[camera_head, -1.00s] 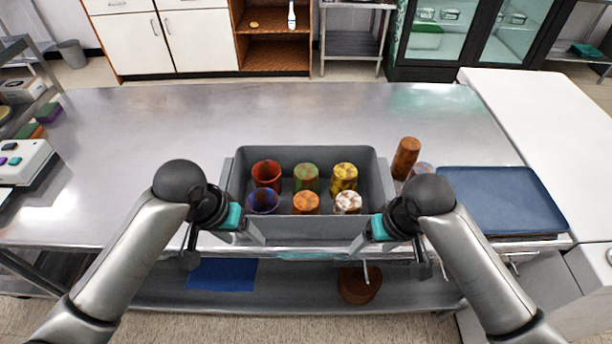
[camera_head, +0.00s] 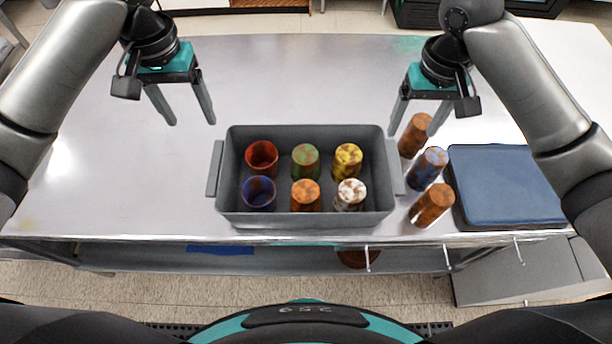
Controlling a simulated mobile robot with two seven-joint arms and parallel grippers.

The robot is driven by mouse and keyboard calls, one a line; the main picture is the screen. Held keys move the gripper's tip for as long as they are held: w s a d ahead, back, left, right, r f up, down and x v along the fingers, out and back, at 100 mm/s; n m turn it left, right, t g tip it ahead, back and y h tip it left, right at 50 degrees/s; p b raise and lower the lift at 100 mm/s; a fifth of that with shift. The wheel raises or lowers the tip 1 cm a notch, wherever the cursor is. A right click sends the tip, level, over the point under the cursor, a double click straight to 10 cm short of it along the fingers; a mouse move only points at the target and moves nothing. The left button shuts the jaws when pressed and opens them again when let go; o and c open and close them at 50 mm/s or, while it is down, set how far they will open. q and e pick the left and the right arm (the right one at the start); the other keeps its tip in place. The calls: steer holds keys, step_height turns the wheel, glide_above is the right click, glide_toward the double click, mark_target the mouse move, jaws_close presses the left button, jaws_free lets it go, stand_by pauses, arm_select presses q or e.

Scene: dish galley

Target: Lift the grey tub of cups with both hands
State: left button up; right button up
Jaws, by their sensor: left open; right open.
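The grey tub (camera_head: 305,220) sits on the steel table near its front edge, with a handle on its left and right ends. It holds several cups: a red cup (camera_head: 262,156), a green cup (camera_head: 305,160), a yellow cup (camera_head: 347,160), a blue cup (camera_head: 259,192), an orange cup (camera_head: 306,195) and a white-brown cup (camera_head: 349,194). My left gripper (camera_head: 192,121) is open and empty, above and beyond the tub's left end. My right gripper (camera_head: 411,131) is open and empty, beyond the tub's right end, its fingers close to a brown cup in the picture.
Right of the tub stand a brown cup (camera_head: 416,138), a blue-brown cup (camera_head: 428,168) and an orange-brown cup (camera_head: 432,205). A dark blue tray (camera_head: 508,185) lies beside them. The steel table (camera_head: 300,75) is clear behind the tub and to its left.

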mark_target(394, 165)
arm_select(q)
step_height(394, 165, down, 15)
steer(key=shift+f, duration=0.15)
arm_select(e)
step_height(394, 165, down, 15)
steer(key=shift+f, duration=0.15)
arm_select(q)
jaws_close()
arm_select(e)
steer(key=c, duration=1.2)
steer(key=shift+w, duration=0.1)
jaws_close()
arm_select(q)
steer(key=shift+w, duration=0.15)
